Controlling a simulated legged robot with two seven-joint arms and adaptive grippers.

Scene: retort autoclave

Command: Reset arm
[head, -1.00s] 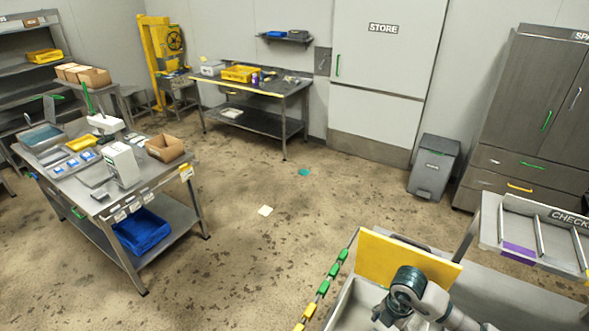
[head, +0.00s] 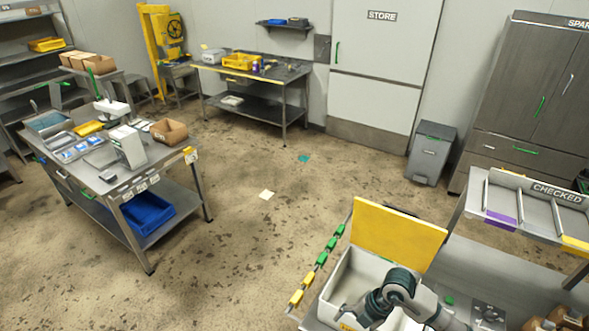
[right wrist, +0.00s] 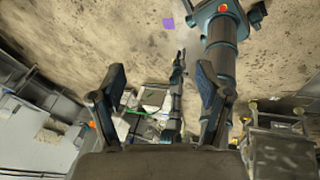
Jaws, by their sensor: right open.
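My right gripper (right wrist: 160,88) shows in the right wrist view, its two dark fingers spread wide with nothing held between them. Behind the fingers, links of my own body cross the view over a brown stained floor. In the head view a grey and dark teal arm (head: 398,290) of mine bends in front of an open white bin (head: 347,283) at the bottom right. I cannot make out my left gripper in either view.
A yellow board (head: 395,235) stands upright behind the white bin. A rack marked CHECKED (head: 515,212) is at the right. A steel table (head: 170,186) with trays and a carton stands at the left. The floor between (head: 250,235) is mostly clear.

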